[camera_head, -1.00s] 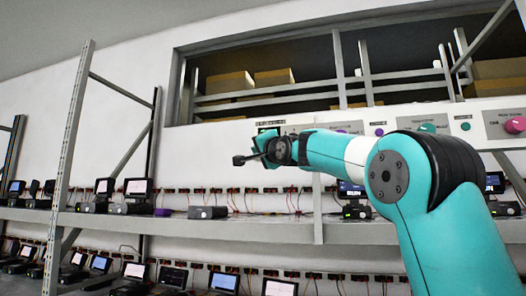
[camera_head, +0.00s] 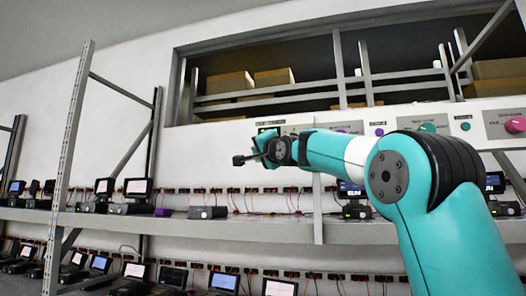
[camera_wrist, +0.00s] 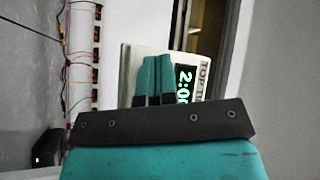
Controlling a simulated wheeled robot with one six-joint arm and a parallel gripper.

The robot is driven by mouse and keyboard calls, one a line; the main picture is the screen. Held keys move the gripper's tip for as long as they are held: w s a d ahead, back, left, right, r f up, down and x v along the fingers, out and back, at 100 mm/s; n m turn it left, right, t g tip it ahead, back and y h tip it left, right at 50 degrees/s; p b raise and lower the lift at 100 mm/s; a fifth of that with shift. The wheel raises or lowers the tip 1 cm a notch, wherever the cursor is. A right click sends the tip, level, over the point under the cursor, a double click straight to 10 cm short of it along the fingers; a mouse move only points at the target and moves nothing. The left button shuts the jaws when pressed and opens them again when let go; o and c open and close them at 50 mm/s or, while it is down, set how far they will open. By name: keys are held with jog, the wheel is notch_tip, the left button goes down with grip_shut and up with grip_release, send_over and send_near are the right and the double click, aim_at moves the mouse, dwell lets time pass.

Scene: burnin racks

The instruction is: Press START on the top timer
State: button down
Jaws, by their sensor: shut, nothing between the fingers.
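The top timer is a pale panel (camera_wrist: 204,64) in the wrist view, turned sideways, with a lit green display (camera_wrist: 184,84) and part of a "TOP TI..." label. The START button cannot be made out; my fingers cover part of the panel. My gripper (camera_wrist: 153,80) is shut and empty, its teal fingers side by side in front of the panel, beside the display. Whether the tips touch the panel cannot be told. In the head view my gripper (camera_head: 266,131) is at the wall strip below the window opening, and the timer is mostly hidden behind it.
A metal shelf (camera_head: 270,230) with several small screen devices runs below my arm. More wall panels with coloured knobs, one teal (camera_head: 427,127) and one magenta (camera_head: 515,125), lie to the right. A rack upright (camera_head: 70,130) stands at left.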

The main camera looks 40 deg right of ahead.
jog(key=shift+w+d, duration=0.3)
jog(key=shift+d, duration=0.05)
jog(key=shift+w+d+p, duration=0.25)
jog(key=shift+d+p, duration=0.1)
jog(key=shift+p, duration=0.05)
dwell(0.7)
dwell(0.3)
jog(key=shift+s+a+b, duration=0.55)
jog(key=shift+a+b, duration=0.05)
jog(key=shift+a, duration=0.05)
jog(key=s+a+b, duration=0.1)
jog(key=a, duration=0.1)
jog(key=s+a+b, duration=0.1)
jog(key=s+a, duration=0.1)
jog(key=shift+b, duration=0.4)
